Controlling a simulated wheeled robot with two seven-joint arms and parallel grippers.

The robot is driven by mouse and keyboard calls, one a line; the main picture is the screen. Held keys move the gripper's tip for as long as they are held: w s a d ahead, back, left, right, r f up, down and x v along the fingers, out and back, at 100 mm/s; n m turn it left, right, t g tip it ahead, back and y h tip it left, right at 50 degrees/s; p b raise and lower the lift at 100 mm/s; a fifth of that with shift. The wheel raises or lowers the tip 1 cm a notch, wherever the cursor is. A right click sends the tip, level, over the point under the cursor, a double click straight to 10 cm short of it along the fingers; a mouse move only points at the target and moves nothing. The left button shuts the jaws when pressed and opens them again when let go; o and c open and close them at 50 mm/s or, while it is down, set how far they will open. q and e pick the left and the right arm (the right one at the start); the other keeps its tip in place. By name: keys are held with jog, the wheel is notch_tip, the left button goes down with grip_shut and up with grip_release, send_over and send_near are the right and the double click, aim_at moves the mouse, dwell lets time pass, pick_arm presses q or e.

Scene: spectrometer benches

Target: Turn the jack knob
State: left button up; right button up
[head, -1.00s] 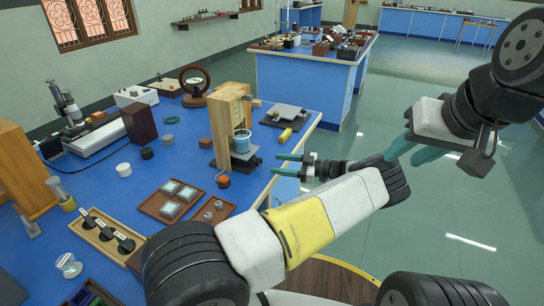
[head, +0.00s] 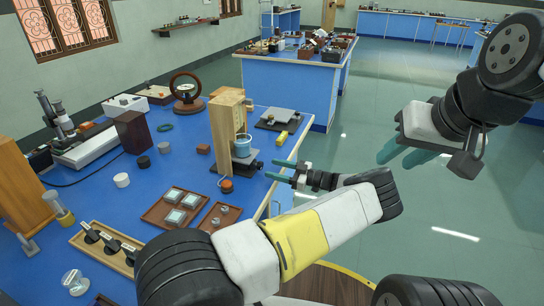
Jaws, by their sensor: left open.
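The dark jack (head: 240,168) stands at the right edge of the blue bench, in front of a wooden upright frame (head: 226,125). A blue container (head: 242,147) sits on top of it. The small dark knob (head: 258,165) is on the jack's right side. My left gripper (head: 270,170) is open and points left at the knob. Its two teal fingers lie just to the right of the knob, with nothing visible between them. Contact with the knob is too small to tell. My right gripper (head: 402,156) is open and empty over the floor, far to the right.
An orange-topped cylinder (head: 226,185) stands in front of the jack. A yellow block (head: 281,138) and a grey flat device (head: 278,118) lie behind it. Brown trays (head: 150,217) lie at the front left. The floor right of the bench is clear.

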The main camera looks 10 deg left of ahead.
aim_at(262, 165)
pick_arm(q)
jog(key=shift+w+a, duration=0.25)
jog(key=shift+a, duration=0.9)
jog(key=shift+w+a, duration=0.2)
jog(key=shift+a, duration=0.9)
grip_shut()
